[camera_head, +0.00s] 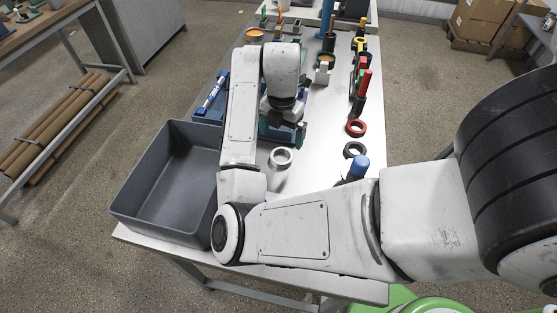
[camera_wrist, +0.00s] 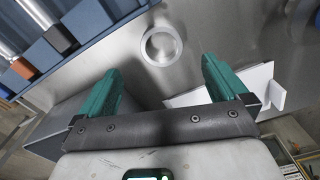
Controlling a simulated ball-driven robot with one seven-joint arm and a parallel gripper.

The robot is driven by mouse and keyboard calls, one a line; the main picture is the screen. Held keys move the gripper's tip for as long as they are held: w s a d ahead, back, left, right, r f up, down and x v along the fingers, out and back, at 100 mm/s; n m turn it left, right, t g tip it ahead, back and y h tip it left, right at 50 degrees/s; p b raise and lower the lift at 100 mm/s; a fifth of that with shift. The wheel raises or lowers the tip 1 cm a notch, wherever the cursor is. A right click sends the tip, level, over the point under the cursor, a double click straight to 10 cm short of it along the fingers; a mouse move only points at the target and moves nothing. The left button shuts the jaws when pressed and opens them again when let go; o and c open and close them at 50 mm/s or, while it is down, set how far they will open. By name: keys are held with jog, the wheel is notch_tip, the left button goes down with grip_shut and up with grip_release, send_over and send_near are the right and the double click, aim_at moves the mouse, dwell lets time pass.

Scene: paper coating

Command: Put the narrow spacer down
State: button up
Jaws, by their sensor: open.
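A silver metal ring, which looks like the narrow spacer (camera_head: 281,157), lies flat on the steel table top. It also shows in the wrist view (camera_wrist: 161,46), just beyond and between the fingertips. My gripper (camera_wrist: 162,66) is open, with its two green fingers wide apart and nothing between them. The ring appears to be on the table, apart from both fingers. In the head view my gripper is mostly hidden behind my own arm.
A grey bin (camera_head: 165,185) stands left of the ring. A red ring (camera_head: 356,128) and a dark ring (camera_head: 354,150) lie to the right, near a blue-topped handle (camera_head: 359,167). A blue rack with rollers (camera_wrist: 85,22) is at the wrist view's upper left.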

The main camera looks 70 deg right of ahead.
aim_at(281, 160)
jog(key=f+b, duration=0.2)
jog(key=f, duration=0.2)
jog(key=f+b, duration=0.2)
jog(key=f, duration=0.2)
jog(key=shift+s+a, duration=0.1)
jog(key=shift+a, duration=0.1)
jog(key=shift+c, duration=0.4)
jog(key=c, duration=1.1)
